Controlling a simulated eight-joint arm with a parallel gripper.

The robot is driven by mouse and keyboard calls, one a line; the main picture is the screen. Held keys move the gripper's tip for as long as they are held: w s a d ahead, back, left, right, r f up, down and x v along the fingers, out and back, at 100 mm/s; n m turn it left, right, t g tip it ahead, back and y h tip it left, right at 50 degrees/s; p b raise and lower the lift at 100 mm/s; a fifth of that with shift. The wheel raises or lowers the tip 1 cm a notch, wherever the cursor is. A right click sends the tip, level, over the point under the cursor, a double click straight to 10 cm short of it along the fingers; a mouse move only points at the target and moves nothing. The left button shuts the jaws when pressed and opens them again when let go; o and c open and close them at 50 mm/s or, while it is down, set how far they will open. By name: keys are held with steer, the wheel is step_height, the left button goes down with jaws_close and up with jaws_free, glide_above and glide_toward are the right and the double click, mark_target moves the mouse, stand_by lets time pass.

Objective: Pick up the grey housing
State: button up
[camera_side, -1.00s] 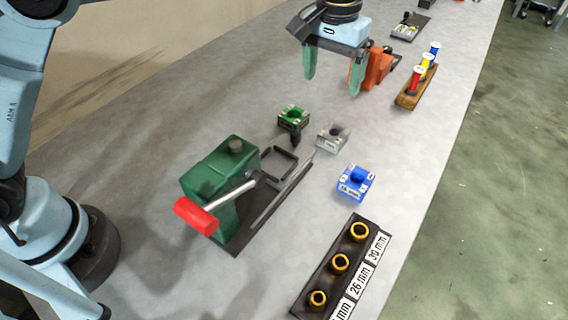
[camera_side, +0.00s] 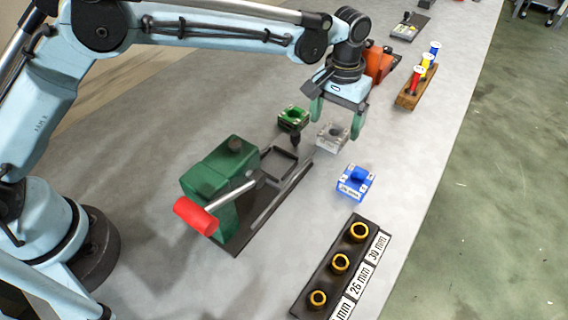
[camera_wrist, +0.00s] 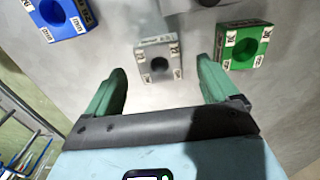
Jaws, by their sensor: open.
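The grey housing (camera_side: 331,138) is a small square block with a round hole in its top and pale labels at its corners. It sits on the grey table between the green housing (camera_side: 293,118) and the blue housing (camera_side: 354,184). My gripper (camera_side: 337,118) is open above and just behind it, with the green fingers pointing down. In the wrist view the grey housing (camera_wrist: 158,48) lies ahead of the gap between the fingertips (camera_wrist: 160,78), not between them. The green housing (camera_wrist: 244,45) is right of it and the blue housing (camera_wrist: 62,16) is left.
A green press with a red handle (camera_side: 196,216) stands at the left on a dark base. A black rack with gold rings (camera_side: 341,263) is at the front. An orange object (camera_side: 378,63) and a wooden block with coloured spools (camera_side: 416,88) stand behind.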

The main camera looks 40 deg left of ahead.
mark_target(334, 129)
steer(key=shift+f, duration=1.5)
steer(key=c, duration=1.4)
steer(key=shift+o, duration=0.2)
steer(key=shift+r, duration=0.1)
